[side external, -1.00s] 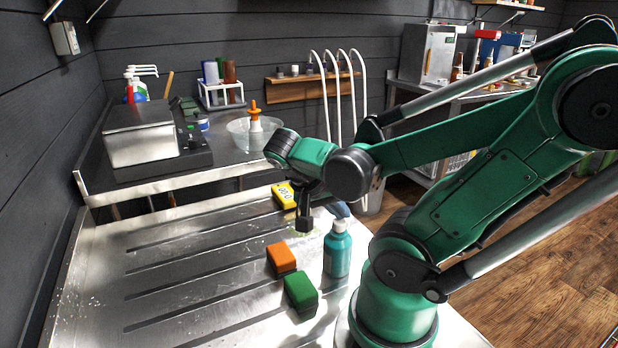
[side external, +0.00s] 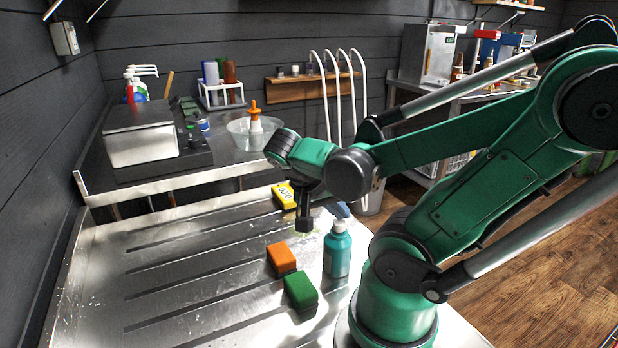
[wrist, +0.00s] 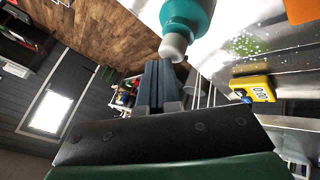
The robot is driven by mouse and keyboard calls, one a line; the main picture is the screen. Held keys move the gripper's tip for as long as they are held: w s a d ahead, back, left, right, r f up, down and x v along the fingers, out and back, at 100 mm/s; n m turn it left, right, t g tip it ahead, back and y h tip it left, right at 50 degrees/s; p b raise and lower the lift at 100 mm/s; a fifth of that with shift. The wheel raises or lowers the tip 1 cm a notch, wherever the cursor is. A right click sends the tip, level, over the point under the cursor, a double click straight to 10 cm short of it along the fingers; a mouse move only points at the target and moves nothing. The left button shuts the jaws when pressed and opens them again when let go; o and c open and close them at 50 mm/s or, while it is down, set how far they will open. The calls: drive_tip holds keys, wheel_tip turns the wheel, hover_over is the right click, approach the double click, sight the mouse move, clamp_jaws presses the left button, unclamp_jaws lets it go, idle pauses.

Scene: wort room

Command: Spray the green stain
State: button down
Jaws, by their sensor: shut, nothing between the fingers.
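The green stain (wrist: 244,45) is a speckled patch on the metal in the wrist view. In the side view it is mostly hidden behind my gripper.
A yellow timer (side external: 284,194) lies behind my gripper. A clear bowl (side external: 240,132) stands on the back counter. The worktop's left part is clear.

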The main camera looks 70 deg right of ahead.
sight(338, 222)
drive_tip(key=shift+r, duration=3)
drive_tip(key=w+a+f+n+t+y, duration=0.1)
drive_tip(key=w+a+n+t+y, duration=0.2)
drive_tip(key=w+a+n+t, duration=0.2)
drive_tip(key=w+a+f+n+t+y, duration=0.2)
drive_tip(key=w+a+n+t, duration=0.4)
drive_tip(key=w+a+n, duration=0.3)
drive_tip(key=shift+w+f+n+y, duration=0.25)
drive_tip(key=shift+w+n+y, duration=0.3)
drive_tip(key=shift+n, duration=0.45)
